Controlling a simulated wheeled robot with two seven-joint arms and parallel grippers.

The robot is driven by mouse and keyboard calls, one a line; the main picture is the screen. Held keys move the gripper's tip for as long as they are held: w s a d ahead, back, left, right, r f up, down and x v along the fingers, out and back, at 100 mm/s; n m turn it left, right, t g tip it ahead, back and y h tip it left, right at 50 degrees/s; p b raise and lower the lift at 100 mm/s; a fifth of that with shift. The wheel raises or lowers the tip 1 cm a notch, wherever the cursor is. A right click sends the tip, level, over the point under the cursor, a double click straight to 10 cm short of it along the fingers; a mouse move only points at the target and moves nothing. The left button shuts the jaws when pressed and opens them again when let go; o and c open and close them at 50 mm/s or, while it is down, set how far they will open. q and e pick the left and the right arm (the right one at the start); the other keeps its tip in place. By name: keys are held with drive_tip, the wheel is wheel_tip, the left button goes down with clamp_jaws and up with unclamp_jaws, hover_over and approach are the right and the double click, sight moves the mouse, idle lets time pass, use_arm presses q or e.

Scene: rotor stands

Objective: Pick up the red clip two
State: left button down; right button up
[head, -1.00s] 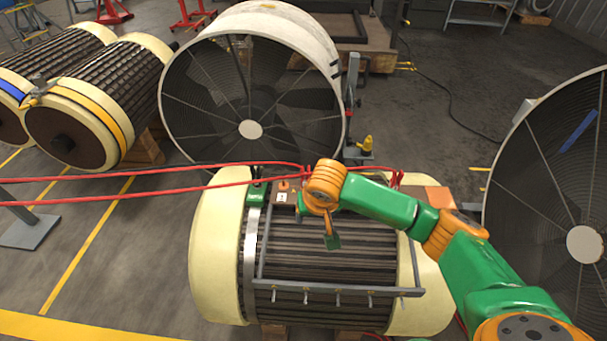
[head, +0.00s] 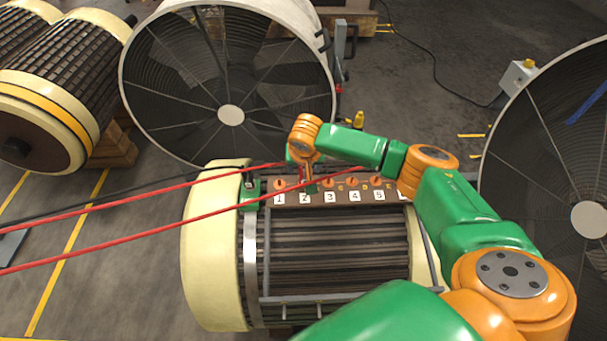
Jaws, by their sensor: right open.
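A dark panel on top of the rotor carries white number labels, with 2 (head: 304,198) beside 1 (head: 279,198). Small orange-red pieces sit above the labels, such as the one above 3 (head: 328,183). My right gripper (head: 307,180) is open and points down right over the label 2 position. It hides the piece above label 2, so I cannot tell whether it touches clip two. Red cables (head: 150,193) run in from the left to the panel area behind and beside the gripper. My left gripper is not in view.
The rotor (head: 215,260) with cream end rings lies under my right arm, with a grey rail frame (head: 330,298) along its front. Large fan housings (head: 228,114) stand behind and at the right (head: 590,220). Another rotor (head: 60,110) lies at upper left.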

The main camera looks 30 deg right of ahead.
clamp_jaws()
idle(0.3)
